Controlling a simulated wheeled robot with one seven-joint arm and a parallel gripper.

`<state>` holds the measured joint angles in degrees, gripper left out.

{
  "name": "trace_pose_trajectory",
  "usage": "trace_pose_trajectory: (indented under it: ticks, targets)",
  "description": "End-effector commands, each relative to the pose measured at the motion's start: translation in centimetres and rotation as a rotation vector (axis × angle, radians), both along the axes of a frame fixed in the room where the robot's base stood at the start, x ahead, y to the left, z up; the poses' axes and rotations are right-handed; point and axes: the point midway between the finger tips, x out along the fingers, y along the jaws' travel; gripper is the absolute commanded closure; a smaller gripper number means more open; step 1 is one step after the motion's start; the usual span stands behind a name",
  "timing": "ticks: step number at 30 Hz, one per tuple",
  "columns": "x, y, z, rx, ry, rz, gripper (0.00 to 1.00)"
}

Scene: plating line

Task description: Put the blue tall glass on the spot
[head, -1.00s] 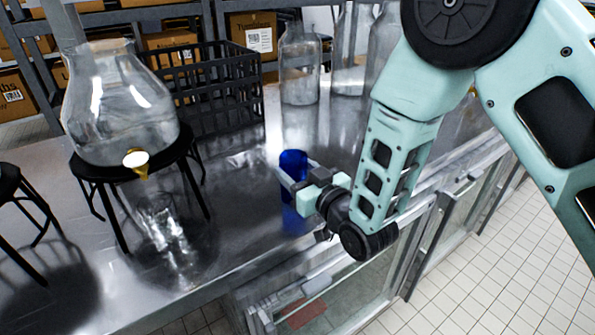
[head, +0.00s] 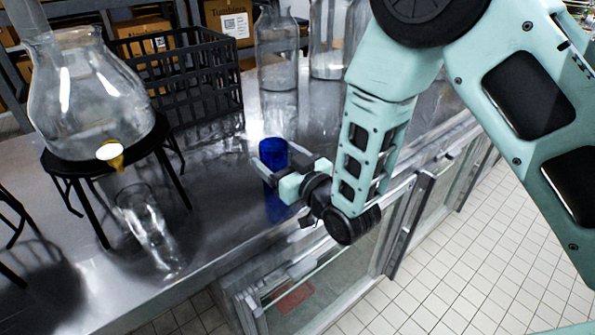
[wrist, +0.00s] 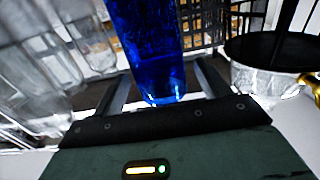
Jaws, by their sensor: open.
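The blue tall glass (head: 273,153) stands upright on the metal counter, right of the drink dispenser. My gripper (head: 279,161) is open, level with the glass, with its two fingers reaching along either side of it. In the wrist view the blue glass (wrist: 147,45) rises between the spread fingers of my gripper (wrist: 163,86), with gaps showing at its lower part. I cannot make out a marked spot in either view.
The glass dispenser (head: 90,95) with a gold tap sits on a black stand (head: 75,168) to the left. A black crate (head: 190,85) and clear bottles (head: 277,50) stand behind. The counter's front edge lies close.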

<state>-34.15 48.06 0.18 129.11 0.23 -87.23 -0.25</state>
Motion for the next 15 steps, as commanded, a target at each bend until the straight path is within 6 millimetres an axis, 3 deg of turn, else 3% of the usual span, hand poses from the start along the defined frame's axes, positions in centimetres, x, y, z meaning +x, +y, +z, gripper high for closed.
trace_pose_trajectory:
  ticks: [12, 15]
  targets:
    - [-7.0, -4.7, -0.4, -0.001, 0.004, 0.000, 0.24]
    - [-7.6, -5.1, 0.3, -0.004, 0.007, 0.001, 0.24]
